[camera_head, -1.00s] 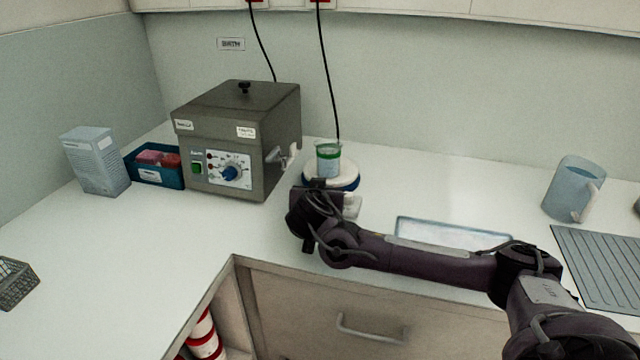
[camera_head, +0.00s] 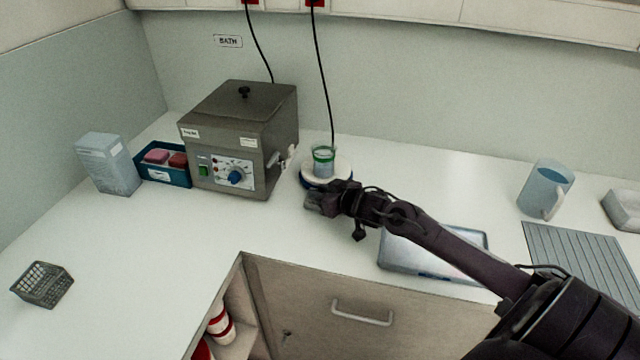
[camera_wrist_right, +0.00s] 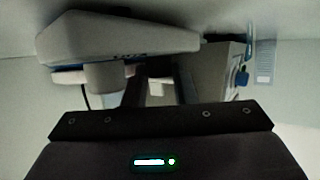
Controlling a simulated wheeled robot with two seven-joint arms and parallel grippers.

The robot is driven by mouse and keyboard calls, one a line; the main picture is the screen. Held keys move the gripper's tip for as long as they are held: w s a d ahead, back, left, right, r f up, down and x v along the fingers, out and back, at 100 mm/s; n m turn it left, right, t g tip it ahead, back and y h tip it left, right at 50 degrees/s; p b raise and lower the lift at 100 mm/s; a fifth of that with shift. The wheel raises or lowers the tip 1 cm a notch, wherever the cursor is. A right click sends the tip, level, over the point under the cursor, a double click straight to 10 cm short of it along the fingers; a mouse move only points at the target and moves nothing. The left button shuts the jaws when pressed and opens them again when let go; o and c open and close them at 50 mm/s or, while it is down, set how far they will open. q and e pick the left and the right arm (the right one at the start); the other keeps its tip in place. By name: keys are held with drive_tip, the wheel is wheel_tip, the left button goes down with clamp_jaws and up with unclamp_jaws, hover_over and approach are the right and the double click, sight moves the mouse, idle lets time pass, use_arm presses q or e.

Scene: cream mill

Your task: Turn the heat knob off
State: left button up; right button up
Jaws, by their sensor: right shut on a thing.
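The white and blue hot plate (camera_head: 343,169) stands on the counter with a glass beaker (camera_head: 323,164) with a green band on top. My right gripper (camera_head: 314,203) is at its front edge. In the right wrist view, the hot plate's white body (camera_wrist_right: 118,38) is close above the fingers. A small pale piece (camera_wrist_right: 157,88), which seems to be the heat knob, shows between the fingers. The shut jaws hide most of it, and its setting cannot be read. The blue dial (camera_head: 236,177) on the grey water bath (camera_head: 237,130) is untouched. My left gripper is not in view.
A blue tray of pink and red items (camera_head: 165,175), a pale carton (camera_head: 108,166) and a wire basket (camera_head: 43,285) are at left. A shallow tray (camera_head: 400,262) lies under my forearm. A jug (camera_head: 545,188) and ribbed mat (camera_head: 575,255) are at right.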

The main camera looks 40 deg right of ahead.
drive_tip(key=shift+w+d+f+n+y+b, duration=0.1)
drive_tip(key=shift+d+n+y+b, duration=0.1)
drive_tip(key=shift+n+y, duration=0.3)
drive_tip(key=shift+d+n+y+b, duration=0.1)
drive_tip(key=shift+n+y+b, duration=0.05)
drive_tip(key=shift+n+y, duration=0.35)
drive_tip(key=n+g+y+b, duration=0.1)
drive_tip(key=n+y+b, duration=0.1)
drive_tip(key=b, duration=0.1)
drive_tip(key=n+g+y+b, duration=0.1)
drive_tip(key=n+y+b, duration=0.1)
drive_tip(key=b, duration=0.2)
drive_tip(key=n+g+y+b, duration=0.2)
drive_tip(key=b, duration=0.2)
drive_tip(key=shift+w+d+y, duration=0.2)
drive_tip(key=shift+d+y, duration=0.05)
drive_tip(key=shift+y, duration=0.15)
drive_tip(key=shift+n+g+y+b, duration=0.6)
drive_tip(key=shift+n+g+b, duration=0.4)
drive_tip(key=shift+b, duration=0.85)
drive_tip(key=o, duration=1)
drive_tip(key=shift+r, duration=0.2)
drive_tip(key=shift+r, duration=0.1)
